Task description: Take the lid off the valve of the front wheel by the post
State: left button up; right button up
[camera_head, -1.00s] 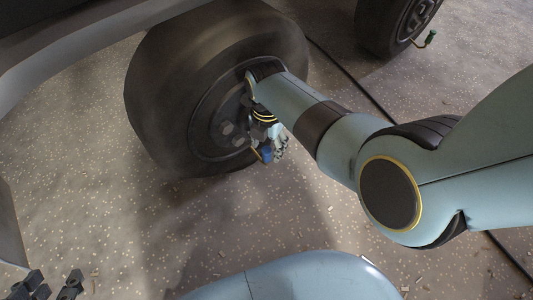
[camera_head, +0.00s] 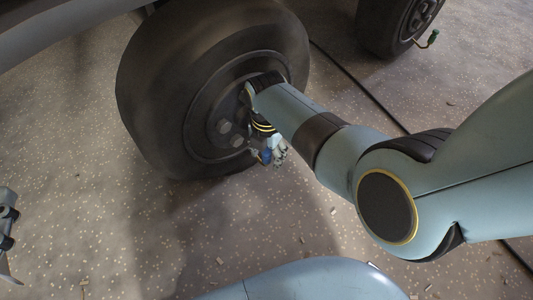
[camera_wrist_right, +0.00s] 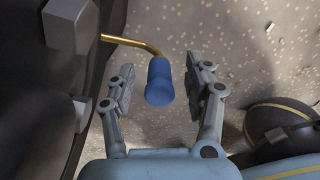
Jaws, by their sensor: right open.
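The blue valve lid (camera_wrist_right: 159,85) sits on the end of a bent brass valve stem (camera_wrist_right: 128,42) in the right wrist view. The stem comes out from the near wheel (camera_head: 160,90), beside its hub bolts. In the head view the lid (camera_head: 265,157) shows small at the lower right of the hub. My right gripper (camera_wrist_right: 160,72) is open, with one finger on each side of the lid and a visible gap to both. It also shows in the head view (camera_head: 277,153), partly hidden by my arm. My left gripper (camera_head: 7,232) is cut off at the left edge.
A dark cable (camera_head: 360,88) runs across the speckled floor. Large hub bolts (camera_wrist_right: 70,25) stand close to my right gripper's left finger. The trailer body overhangs the near wheel.

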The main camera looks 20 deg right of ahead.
jog(key=shift+c, duration=0.4)
jog(key=c, duration=0.8)
jog(key=shift+o, duration=0.2)
jog(key=shift+r, duration=0.15)
